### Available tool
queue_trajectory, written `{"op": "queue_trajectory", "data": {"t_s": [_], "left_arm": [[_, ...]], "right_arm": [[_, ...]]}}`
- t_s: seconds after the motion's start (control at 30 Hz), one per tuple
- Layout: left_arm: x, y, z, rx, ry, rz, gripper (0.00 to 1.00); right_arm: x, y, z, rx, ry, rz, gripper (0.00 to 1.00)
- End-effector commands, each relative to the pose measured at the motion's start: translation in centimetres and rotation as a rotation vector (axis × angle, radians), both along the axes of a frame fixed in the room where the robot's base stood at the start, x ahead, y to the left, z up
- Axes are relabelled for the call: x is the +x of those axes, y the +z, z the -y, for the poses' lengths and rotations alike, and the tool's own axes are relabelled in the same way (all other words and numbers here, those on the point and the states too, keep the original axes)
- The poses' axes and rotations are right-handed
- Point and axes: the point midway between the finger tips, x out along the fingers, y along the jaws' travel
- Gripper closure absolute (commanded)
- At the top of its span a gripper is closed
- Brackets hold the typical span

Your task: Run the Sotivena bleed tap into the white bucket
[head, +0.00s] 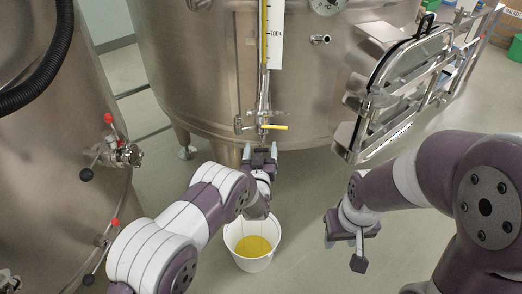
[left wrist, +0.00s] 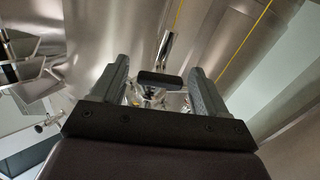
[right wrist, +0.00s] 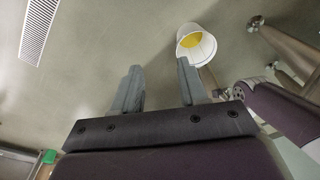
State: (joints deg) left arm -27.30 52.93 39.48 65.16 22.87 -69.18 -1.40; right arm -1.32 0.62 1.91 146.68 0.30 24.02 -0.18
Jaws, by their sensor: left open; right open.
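The lever lies sideways, pointing right. A white bucket (head: 252,266) stands on the floor below, with yellow liquid in it; it also shows in the right wrist view (right wrist: 206,50). My left gripper (head: 260,150) is open just below the tap; its fingers (left wrist: 156,85) flank metal fittings in the left wrist view. The space between tap and bucket is partly hidden by my left arm, and I see no stream. My right gripper (head: 350,247) is open and empty, right of the bucket.
The sight gauge (head: 265,40) has a yellow column and a white scale. An open hatch door (head: 405,70) juts out at right. Another vat at left carries red-tipped valves (head: 128,155). Floor between bucket and right gripper is clear.

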Motion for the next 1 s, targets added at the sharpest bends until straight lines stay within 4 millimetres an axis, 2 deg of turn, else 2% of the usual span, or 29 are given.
{"op": "queue_trajectory", "data": {"t_s": [0.17, 0.4, 0.53, 0.7, 0.9, 0.93, 0.97, 1.0], "left_arm": [[-2.6, 0.0, -0.2, 0.002, -0.002, -0.002, 0.26], [-9.1, -0.1, -0.8, 0.001, -0.003, -0.002, 0.26], [-11.5, -0.1, -1.1, 0.001, -0.002, -0.002, 0.26], [-12.6, 0.0, -1.3, 0.000, 0.000, 0.000, 0.26], [-12.6, 0.0, -1.3, 0.000, 0.000, 0.000, 0.26], [-12.6, 0.0, -1.3, 0.000, 0.000, -0.001, 0.26], [-12.5, 0.1, -1.4, 0.000, 0.001, -0.006, 0.26], [-12.1, 0.2, -1.6, -0.001, 0.003, -0.028, 0.26]], "right_arm": [[0.0, 0.0, 0.0, 0.000, 0.000, 0.000, 0.57], [0.0, -0.2, 0.0, 0.000, 0.000, 0.000, 0.57], [0.0, -0.3, 0.0, 0.000, 0.000, 0.000, 0.57], [0.0, -0.3, 0.0, 0.000, 0.000, 0.000, 0.57], [0.0, -0.3, 0.0, 0.000, 0.000, 0.000, 0.57], [0.0, -0.3, 0.0, 0.000, 0.000, 0.000, 0.67], [0.0, -0.3, 0.0, 0.000, 0.000, 0.000, 0.72], [0.0, -0.2, 0.0, 0.000, 0.000, 0.000, 0.72]]}}
